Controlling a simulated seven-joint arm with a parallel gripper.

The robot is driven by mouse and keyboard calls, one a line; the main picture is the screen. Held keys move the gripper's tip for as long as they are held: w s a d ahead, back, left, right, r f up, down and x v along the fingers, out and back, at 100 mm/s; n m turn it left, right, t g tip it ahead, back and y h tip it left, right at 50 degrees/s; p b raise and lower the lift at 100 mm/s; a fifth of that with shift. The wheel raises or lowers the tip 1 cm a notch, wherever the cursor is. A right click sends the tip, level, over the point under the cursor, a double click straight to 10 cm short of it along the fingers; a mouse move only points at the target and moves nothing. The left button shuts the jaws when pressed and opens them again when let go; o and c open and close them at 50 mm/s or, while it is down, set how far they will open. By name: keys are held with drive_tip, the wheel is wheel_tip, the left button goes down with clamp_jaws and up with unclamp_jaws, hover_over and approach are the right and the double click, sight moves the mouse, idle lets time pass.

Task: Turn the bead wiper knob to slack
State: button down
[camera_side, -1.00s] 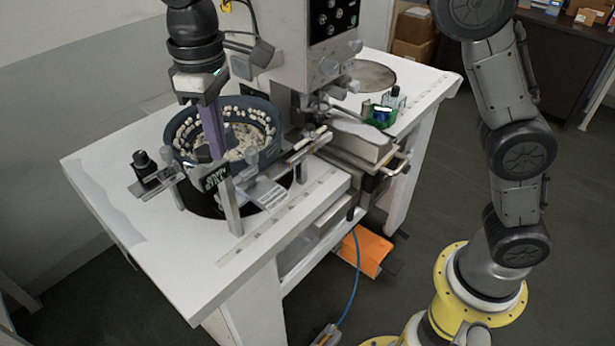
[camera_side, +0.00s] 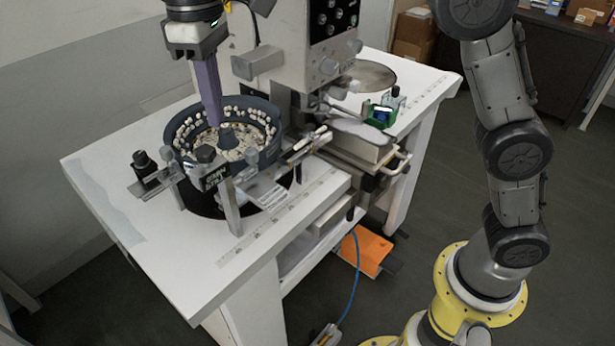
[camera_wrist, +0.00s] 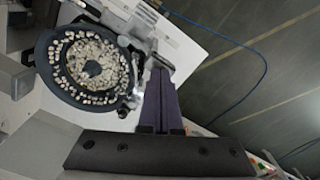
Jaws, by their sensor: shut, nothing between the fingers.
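The bead bowl (camera_side: 262,160) is a dark round feeder holding many pale beads, with a dark centre cone. On the bracket at its near rim sits a dark knob (camera_side: 205,153), with a lighter grey knob (camera_side: 167,154) to its left and another grey knob (camera_side: 250,158) to its right. I cannot tell for sure which is the wiper knob or read its setting. My gripper (camera_side: 215,122) has purple fingers, shut and empty, above the bracket and apart from the knobs. In the wrist view its fingers (camera_wrist: 160,72) point beside the bowl (camera_wrist: 45,75).
A black cylinder (camera_side: 144,168) stands on the left of the white table (camera_side: 185,268). The machine column (camera_side: 300,60) rises close behind and right of the bowl. A green part (camera_side: 381,114) lies farther right. The table's front left is clear.

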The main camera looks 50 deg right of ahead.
wheel_tip(320, 180, down, 6)
idle(1.1)
drive_tip(key=shift+w+a, duration=0.35)
idle(1.3)
drive_tip(key=shift+s, duration=0.15)
idle(0.3)
wheel_tip(320, 180, up, 6)
drive_tip(key=shift+s+d, duration=0.2)
drive_tip(key=shift+s, duration=0.05)
idle(0.5)
